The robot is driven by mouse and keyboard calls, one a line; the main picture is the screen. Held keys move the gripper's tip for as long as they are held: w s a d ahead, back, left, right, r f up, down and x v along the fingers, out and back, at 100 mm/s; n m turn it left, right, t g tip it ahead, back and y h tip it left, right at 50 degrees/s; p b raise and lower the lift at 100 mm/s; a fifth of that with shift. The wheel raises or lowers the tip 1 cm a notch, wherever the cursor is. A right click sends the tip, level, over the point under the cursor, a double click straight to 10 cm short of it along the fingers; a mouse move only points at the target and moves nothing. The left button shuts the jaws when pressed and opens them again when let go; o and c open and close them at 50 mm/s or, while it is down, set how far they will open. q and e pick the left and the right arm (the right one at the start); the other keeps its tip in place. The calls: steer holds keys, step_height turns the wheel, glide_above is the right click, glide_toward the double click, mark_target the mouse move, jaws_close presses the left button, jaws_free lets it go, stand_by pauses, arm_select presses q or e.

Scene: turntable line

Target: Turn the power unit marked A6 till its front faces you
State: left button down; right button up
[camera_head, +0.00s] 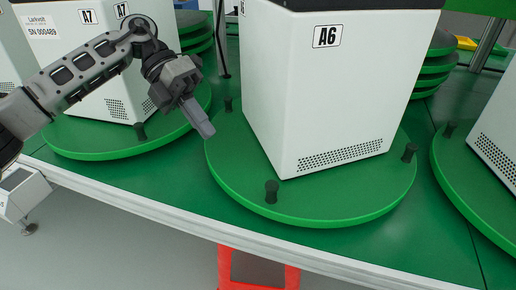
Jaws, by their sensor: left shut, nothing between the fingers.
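The power unit marked A6 (325,95) is a tall white box with a dark top. It stands on a round green turntable (237,190) with short dark pegs (271,191) near its rim. My right gripper is not in view.
A white unit marked A7 (105,85) stands on another turntable (75,140) at the left, behind my left arm. Part of another unit (503,125) stands at the right edge. Stacked green discs (436,65) are behind A6. A red-framed object (290,277) is below the table's front edge.

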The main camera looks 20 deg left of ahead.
mark_target(266, 196)
arm_select(q)
steer(key=shift+w+d+f, duration=0.2)
steer(key=shift+w+f, duration=0.05)
steer(key=x, duration=0.9)
steer(key=shift+s+d+f+b, duration=0.1)
steer(key=shift+s+d+b, duration=0.15)
steer(key=shift+s+b, duration=0.15)
steer(key=shift+s+d, duration=0.2)
steer(key=shift+d, duration=0.4)
steer(key=shift+s+d, duration=0.2)
steer(key=shift+d, duration=0.4)
steer(key=shift+s+d, duration=0.15)
steer(key=shift+d, duration=0.45)
